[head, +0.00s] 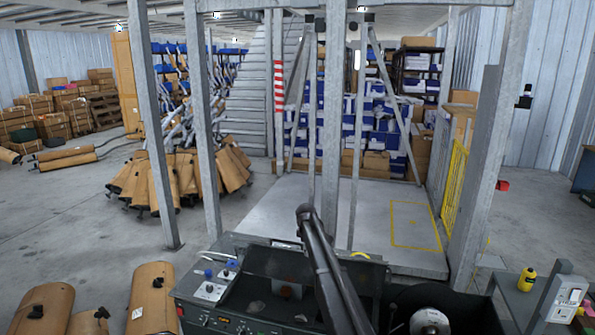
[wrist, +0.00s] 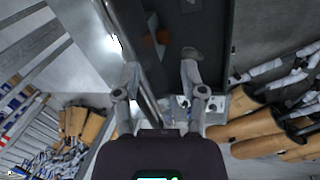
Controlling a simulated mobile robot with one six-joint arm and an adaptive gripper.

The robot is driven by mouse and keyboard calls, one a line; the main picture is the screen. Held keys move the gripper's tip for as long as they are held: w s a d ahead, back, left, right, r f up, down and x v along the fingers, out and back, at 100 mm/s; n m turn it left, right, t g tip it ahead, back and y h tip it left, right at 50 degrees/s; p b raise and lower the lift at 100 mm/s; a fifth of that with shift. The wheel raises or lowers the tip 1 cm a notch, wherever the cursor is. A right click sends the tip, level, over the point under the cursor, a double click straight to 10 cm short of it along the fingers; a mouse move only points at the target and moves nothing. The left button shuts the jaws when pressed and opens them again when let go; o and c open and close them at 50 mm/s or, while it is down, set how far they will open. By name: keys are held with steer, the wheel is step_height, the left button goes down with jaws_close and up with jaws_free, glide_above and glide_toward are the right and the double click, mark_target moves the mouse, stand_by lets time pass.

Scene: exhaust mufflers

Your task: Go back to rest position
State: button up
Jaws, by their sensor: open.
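My gripper (wrist: 160,75) shows in the wrist view with its two grey fingers spread apart and nothing between them. It hangs over a dark tray-like surface (wrist: 210,20). In the head view my dark arm reaches up and away from the bottom middle, and I cannot make out the gripper there. Brown mufflers (head: 150,295) lie on the floor at the front left. A pile of mufflers (head: 185,180) with metal pipes stands behind them, left of the middle. In the wrist view, mufflers lie at the right (wrist: 245,130) and lower left (wrist: 93,128), apart from the fingers.
Grey steel posts (head: 205,130) frame a low platform (head: 290,205) close ahead of my arm. A yellow barrier (head: 455,190) stands at its right. Blue-and-white boxes (head: 375,125) are stacked behind. A yellow bottle (head: 527,280) stands at the right. Floor at far left is partly clear.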

steer(key=s+d+r+m+g+p, duration=0.1)
steer(key=s+d+m, duration=0.3)
steer(key=s, duration=1.2)
steer(key=s+d+r+m+p, duration=0.4)
steer(key=s, duration=1.2)
steer(key=s+d+r+m+g+y+p, duration=0.1)
steer(key=s+d+m, duration=0.3)
steer(key=s, duration=1.2)
steer(key=shift+s+d+r+g+p, duration=0.25)
steer(key=shift+s+r+g+p, duration=0.05)
steer(key=shift+r+p, duration=0.6)
steer(key=shift+f, duration=0.1)
step_height(320, 180, down, 5)
steer(key=b, duration=0.5)
